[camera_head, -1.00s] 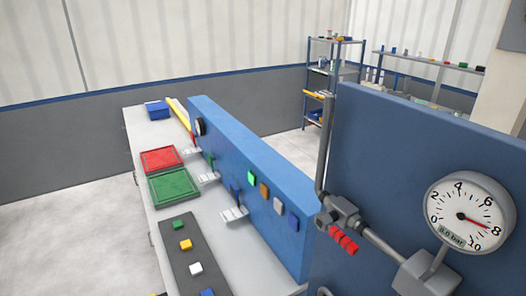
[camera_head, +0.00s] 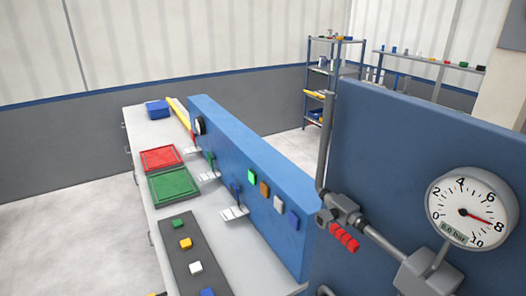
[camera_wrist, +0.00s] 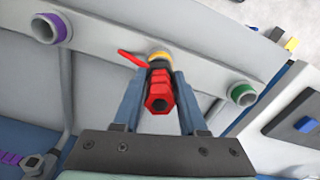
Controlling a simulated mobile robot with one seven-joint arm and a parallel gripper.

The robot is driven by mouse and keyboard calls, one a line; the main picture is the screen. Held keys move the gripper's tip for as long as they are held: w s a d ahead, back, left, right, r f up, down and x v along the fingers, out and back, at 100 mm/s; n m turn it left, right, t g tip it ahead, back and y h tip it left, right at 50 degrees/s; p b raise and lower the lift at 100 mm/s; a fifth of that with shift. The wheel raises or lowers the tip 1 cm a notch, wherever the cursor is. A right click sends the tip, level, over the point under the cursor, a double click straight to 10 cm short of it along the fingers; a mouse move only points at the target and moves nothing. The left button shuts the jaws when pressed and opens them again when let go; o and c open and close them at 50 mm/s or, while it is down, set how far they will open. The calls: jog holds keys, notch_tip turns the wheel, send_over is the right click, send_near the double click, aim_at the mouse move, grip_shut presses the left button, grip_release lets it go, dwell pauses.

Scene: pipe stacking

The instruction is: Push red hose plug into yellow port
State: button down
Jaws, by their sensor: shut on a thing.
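In the wrist view, my gripper (camera_wrist: 159,88) is shut on the red hose plug (camera_wrist: 159,97), with one blue-grey finger on each side. The plug's hexagonal end faces the camera, and its far end points at the yellow port (camera_wrist: 160,56) on the pale pipe. Only a yellow rim of the port shows just beyond the plug. The plug lines up with it, but I cannot tell whether they touch or how deep the plug sits. A thin red lever (camera_wrist: 131,59) sticks out to the left beside the port. The head view does not show my gripper, plug or port.
A purple-ringed port (camera_wrist: 50,28) is left on the same pipe, and a green-ringed port (camera_wrist: 243,94) is right. A dark board with a blue block (camera_wrist: 305,124) lies farther right. The head view shows a workbench with trays (camera_head: 174,186) and a pressure gauge (camera_head: 471,209).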

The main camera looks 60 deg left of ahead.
jog(key=shift+f, duration=0.4)
jog(key=shift+c, duration=1.9)
grip_release()
jog(key=shift+r, duration=0.1)
notch_tip(320, 180, up, 13)
jog(key=shift+f+b, duration=0.1)
jog(key=shift+b, duration=0.45)
